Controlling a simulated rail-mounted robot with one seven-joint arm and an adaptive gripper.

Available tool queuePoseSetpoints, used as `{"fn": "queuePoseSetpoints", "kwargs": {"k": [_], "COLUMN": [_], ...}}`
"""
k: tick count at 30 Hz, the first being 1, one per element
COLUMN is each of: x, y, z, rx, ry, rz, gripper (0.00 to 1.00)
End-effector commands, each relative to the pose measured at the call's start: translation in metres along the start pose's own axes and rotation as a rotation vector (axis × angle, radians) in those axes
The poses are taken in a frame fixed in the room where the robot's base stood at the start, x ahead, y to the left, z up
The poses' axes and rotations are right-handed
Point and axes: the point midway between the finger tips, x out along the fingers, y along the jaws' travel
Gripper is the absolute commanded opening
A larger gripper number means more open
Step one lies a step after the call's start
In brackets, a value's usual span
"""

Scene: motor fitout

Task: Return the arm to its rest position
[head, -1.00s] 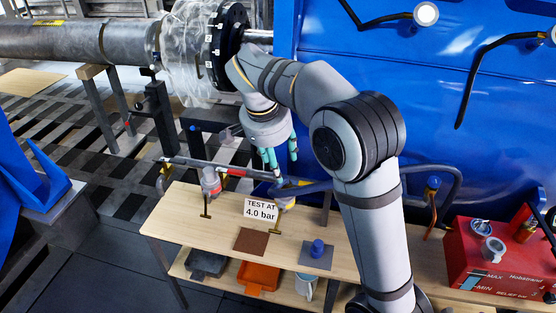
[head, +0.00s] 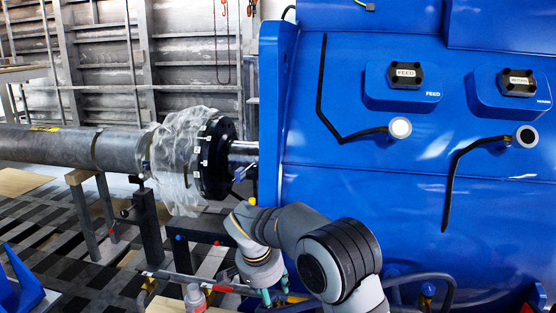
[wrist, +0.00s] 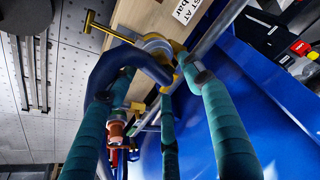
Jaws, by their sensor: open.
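My gripper (head: 272,296) shows at the bottom of the head view, pointing down, with teal fingers partly cut off by the frame edge. My grey arm bends over it from the lower right. In the wrist view, my gripper's teal fingers (wrist: 160,130) are spread apart and nothing is held between them. Beyond the fingertips are a dark blue curved hose (wrist: 115,65) and a brass T-handle valve (wrist: 105,30). I cannot tell whether any finger touches the hose.
A large blue housing (head: 400,215) with FEED (head: 404,75) and second ports stands behind my arm. A grey shaft (head: 60,145) with a black flange (head: 214,158) lies left. A pipe with a red-capped fitting (head: 195,298) runs close by my gripper. The bench edge (wrist: 130,15) is near.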

Motion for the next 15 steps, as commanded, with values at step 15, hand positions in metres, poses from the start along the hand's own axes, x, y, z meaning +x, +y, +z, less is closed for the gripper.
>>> {"fn": "queuePoseSetpoints", "kwargs": {"k": [15], "x": [0.028], "y": [0.000], "z": [-0.003], "rx": [-0.001], "ry": [0.000], "rz": [-0.001], "gripper": [0.51]}}
